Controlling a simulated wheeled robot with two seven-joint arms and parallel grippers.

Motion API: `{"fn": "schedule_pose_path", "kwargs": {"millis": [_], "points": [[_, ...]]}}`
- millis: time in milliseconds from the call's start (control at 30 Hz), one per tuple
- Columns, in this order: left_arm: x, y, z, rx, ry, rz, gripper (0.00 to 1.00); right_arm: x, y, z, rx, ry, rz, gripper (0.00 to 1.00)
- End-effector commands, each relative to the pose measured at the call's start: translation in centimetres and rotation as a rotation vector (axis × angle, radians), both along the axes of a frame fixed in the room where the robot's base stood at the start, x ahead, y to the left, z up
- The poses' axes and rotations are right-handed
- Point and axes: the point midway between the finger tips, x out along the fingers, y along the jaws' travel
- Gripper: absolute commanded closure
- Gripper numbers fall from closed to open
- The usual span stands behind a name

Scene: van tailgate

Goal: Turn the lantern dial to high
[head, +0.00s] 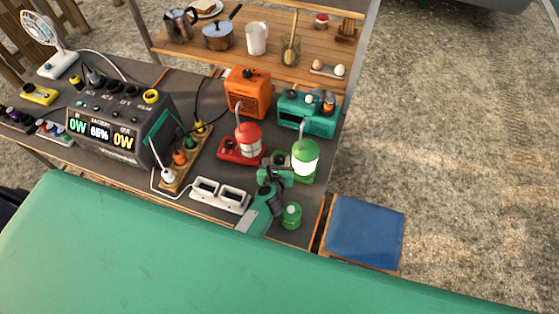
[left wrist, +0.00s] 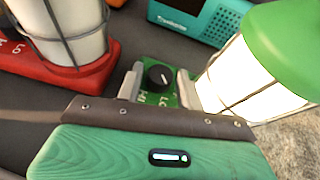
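The green lantern (head: 305,158) stands lit near the right end of the dark table. In the left wrist view its glowing globe and green cap (left wrist: 265,75) fill the right side. Its black dial (left wrist: 158,77) sits on a green base plate with HI and LO lettering. A small pale mark shows on the dial; I cannot tell surely which setting it points to. My left gripper (left wrist: 159,88) is open, with one finger on each side of the dial and visible gaps between. In the head view the left gripper (head: 274,173) covers the lantern's front. My right gripper is not in view.
A red lantern (head: 248,140) stands close on the left. A teal radio (head: 307,115) and an orange heater-like box (head: 248,92) are behind. A white socket strip (head: 220,195) and a green canister (head: 291,215) lie near the arm. A blue-topped stool (head: 365,232) stands right.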

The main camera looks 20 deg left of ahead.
Motion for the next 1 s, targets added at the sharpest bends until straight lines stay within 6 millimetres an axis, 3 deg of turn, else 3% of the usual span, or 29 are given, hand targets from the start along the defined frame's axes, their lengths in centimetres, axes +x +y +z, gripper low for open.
{"fn": "schedule_pose_path", "kwargs": {"millis": [233, 400, 667, 1000], "points": [[0.0, 0.0, 0.0, 0.0, 0.0, 0.0, 0.63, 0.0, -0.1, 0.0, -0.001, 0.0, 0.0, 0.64], [0.0, 0.0, 0.0, 0.0, 0.0, 0.0, 0.94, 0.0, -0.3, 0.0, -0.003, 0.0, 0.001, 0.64], [0.0, 0.1, 0.1, 0.001, 0.002, -0.02, 0.95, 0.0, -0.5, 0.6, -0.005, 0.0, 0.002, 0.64], [0.0, 0.6, 0.6, 0.004, 0.003, -0.206, 0.95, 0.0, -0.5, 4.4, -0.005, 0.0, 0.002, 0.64]]}}
